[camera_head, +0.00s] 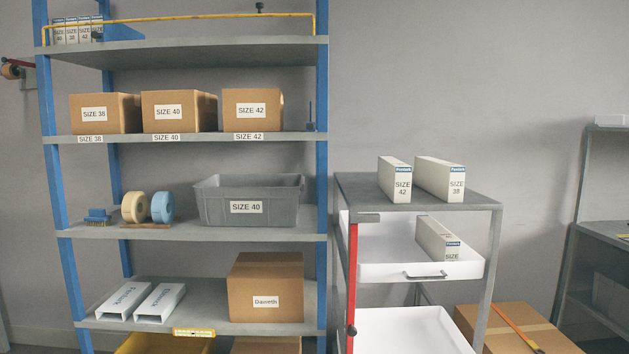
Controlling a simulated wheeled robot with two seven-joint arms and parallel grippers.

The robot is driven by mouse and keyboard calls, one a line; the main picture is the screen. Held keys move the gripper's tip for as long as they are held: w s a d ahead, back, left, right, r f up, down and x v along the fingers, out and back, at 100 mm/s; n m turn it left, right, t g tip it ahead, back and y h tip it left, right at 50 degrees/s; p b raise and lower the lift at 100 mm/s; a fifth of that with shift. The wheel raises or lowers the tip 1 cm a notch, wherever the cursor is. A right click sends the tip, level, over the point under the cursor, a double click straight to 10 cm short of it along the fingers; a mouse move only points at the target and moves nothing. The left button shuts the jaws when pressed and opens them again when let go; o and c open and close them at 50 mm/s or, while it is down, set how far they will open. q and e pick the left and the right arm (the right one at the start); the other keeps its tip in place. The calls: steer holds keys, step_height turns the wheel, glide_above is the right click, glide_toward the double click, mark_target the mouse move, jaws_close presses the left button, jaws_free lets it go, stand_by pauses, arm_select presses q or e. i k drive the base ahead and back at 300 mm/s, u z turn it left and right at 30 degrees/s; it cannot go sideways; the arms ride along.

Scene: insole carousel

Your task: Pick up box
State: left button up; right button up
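Three brown cardboard boxes stand in a row on one shelf of the blue rack, labelled SIZE 38 (105,113), SIZE 40 (179,111) and SIZE 42 (252,110). A larger brown box marked Daxmeth (266,288) sits on a lower shelf. Slim white boxes stand on the grey cart: SIZE 42 (394,179) and SIZE 38 (439,178) on top, and one more (437,239) in the white drawer, its size number hidden. I cannot tell which box the task means. Neither gripper is in view.
A grey bin labelled SIZE 40 (249,201) and tape rolls (147,207) share a middle shelf. Two white cartons (142,301) lie below. A strapped brown box (517,329) is on the floor right of the cart (468,194). Another frame stands far right.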

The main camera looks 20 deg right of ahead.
mark_target(394, 178)
steer(key=u, duration=0.65)
steer(key=i, duration=1.75)
steer(key=z, duration=0.85)
